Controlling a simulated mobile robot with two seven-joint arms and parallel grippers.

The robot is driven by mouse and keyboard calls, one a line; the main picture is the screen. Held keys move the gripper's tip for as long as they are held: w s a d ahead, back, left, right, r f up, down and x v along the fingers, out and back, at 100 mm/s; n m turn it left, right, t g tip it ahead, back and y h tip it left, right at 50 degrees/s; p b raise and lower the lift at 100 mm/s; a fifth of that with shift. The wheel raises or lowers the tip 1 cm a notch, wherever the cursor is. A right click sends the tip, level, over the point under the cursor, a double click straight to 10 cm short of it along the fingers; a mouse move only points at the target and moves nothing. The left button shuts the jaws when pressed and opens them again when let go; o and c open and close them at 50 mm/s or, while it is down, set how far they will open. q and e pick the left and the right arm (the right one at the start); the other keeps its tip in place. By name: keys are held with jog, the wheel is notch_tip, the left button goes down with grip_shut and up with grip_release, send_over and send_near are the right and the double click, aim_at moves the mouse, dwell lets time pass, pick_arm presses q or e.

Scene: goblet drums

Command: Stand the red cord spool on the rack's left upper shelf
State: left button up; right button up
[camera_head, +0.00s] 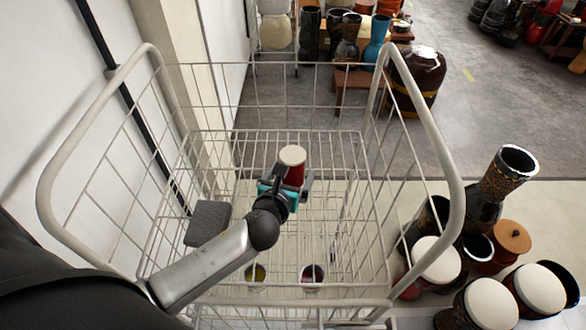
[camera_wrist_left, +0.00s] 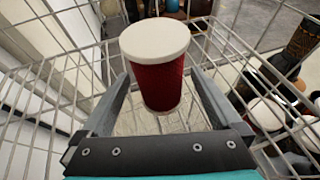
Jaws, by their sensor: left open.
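The red cord spool (camera_head: 295,174) has a red body and a flat white top. It is upright on the wire rack's (camera_head: 452,185) upper level, as far as I can tell; its base is partly hidden by my gripper in the head view. In the left wrist view the spool (camera_wrist_left: 158,84) is between the two fingers of my left gripper (camera_wrist_left: 160,95). My left gripper (camera_head: 291,180) is open, with a finger on each side of the spool. My right gripper is not in view.
A dark grey block (camera_head: 208,223) is at the rack's left side. Goblet drums (camera_head: 490,300) stand right of the rack. A wall is close on the left.

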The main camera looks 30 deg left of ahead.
pick_arm(q)
jog(key=shift+w+a+f, duration=0.1)
jog(key=shift+w+f, duration=0.2)
jog(key=shift+w, duration=0.35)
grip_shut()
dwell(0.4)
